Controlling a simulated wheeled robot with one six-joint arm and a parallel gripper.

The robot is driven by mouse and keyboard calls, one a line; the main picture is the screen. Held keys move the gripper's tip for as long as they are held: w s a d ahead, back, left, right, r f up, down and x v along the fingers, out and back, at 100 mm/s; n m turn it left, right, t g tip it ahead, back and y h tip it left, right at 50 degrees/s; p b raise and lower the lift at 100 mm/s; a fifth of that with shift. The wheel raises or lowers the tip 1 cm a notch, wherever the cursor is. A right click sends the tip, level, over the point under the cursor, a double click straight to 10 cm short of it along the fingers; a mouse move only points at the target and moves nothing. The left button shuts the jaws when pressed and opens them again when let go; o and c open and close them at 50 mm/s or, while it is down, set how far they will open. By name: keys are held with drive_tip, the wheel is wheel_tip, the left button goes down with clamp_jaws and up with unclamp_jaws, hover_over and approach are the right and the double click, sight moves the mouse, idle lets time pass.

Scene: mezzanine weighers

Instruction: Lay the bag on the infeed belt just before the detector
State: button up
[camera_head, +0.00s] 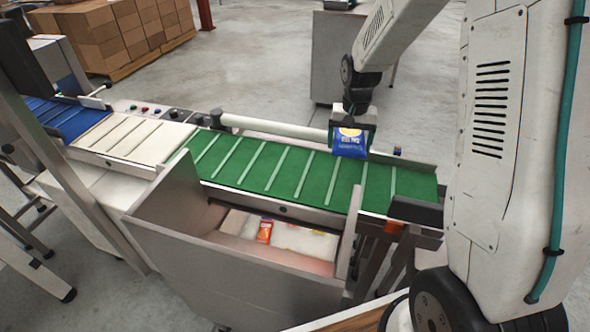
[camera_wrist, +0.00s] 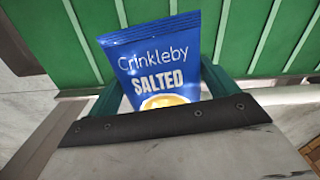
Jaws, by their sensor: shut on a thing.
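A blue bag (camera_head: 350,145) marked "Crinkleby Salted" hangs in my gripper (camera_head: 352,133). In the head view it is over the far side of the green belt (camera_head: 255,165), toward that belt's right end; its height above the belt is hard to tell. In the wrist view the bag (camera_wrist: 150,62) sits between my two green fingers, with the gripper (camera_wrist: 160,88) shut on it. Green cleated belt (camera_wrist: 280,35) shows behind it. A white belt (camera_head: 135,137) and a blue belt (camera_head: 68,118) continue the line leftward. I cannot make out which part is the detector.
A steel bin (camera_head: 165,210) in front of the green belt holds a red packet (camera_head: 264,232) and other packets. A pale roller or tube (camera_head: 275,127) runs along the belt's far edge. A dark upright frame stands at the left. The green belt's middle is clear.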

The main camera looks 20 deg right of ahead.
drive_tip(key=shift+m, duration=0.7)
drive_tip(key=s+d+f, duration=0.1)
drive_tip(key=s, duration=0.2)
drive_tip(key=s+d+f, duration=0.2)
drive_tip(key=s, duration=0.1)
drive_tip(key=s+d+f, duration=0.1)
drive_tip(key=s, duration=0.3)
drive_tip(key=shift+d+f, duration=0.3)
drive_tip(key=shift+f, duration=0.05)
drive_tip(key=shift+s+f, duration=0.15)
drive_tip(key=shift+s, duration=0.25)
hover_over(320, 193)
drive_tip(key=shift+w+a+f, duration=0.15)
drive_tip(key=shift+f, duration=2.45)
drive_tip(key=shift+f, duration=0.15)
drive_tip(key=o, duration=1)
drive_tip(key=shift+c, duration=0.2)
